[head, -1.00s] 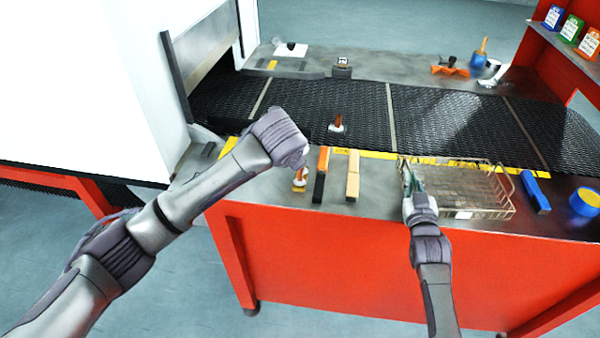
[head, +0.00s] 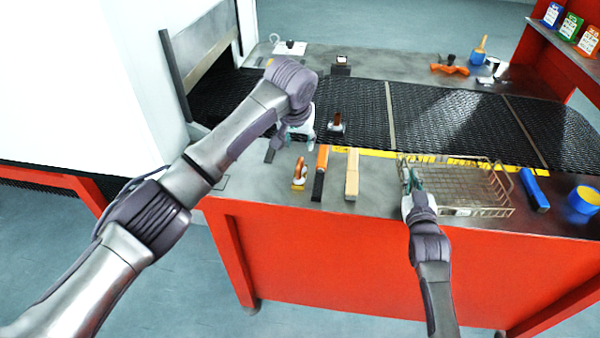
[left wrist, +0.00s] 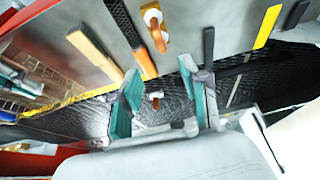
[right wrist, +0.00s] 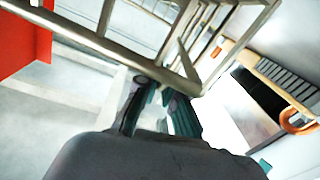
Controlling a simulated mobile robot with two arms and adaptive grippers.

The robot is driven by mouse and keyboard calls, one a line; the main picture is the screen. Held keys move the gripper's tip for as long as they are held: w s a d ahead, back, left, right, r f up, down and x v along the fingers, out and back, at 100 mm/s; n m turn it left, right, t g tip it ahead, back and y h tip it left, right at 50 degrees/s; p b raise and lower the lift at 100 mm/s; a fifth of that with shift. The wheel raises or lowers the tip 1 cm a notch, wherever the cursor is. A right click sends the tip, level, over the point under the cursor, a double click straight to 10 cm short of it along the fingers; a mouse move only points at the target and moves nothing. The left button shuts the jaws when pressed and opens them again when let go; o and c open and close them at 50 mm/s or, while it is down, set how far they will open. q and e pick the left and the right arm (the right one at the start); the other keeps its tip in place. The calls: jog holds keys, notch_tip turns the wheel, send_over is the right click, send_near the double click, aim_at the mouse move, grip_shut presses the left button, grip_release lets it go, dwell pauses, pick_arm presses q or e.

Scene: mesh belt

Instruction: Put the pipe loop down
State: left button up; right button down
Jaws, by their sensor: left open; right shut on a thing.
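My right gripper (head: 410,183) is shut on the wire basket's (head: 485,210) near left rim.
A copper-coloured piece on a pale base (head: 336,123) stands on the black mesh belt (head: 440,115). A black-and-orange tool (head: 320,172) and a wooden-looking block (head: 352,174) lie right of the loop. A blue bar (head: 535,190) and blue-yellow roll (head: 583,200) lie further right.

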aim_at(300, 160)
pick_arm(q)
jog(key=x, duration=0.6)
jog(key=shift+w+f, duration=0.1)
jog(key=shift+f, duration=0.2)
jog(key=shift+s+x, duration=0.2)
jog(key=shift+x, duration=2.45)
jog(key=shift+a+f, duration=0.1)
jog(key=shift+a, duration=0.05)
grip_shut()
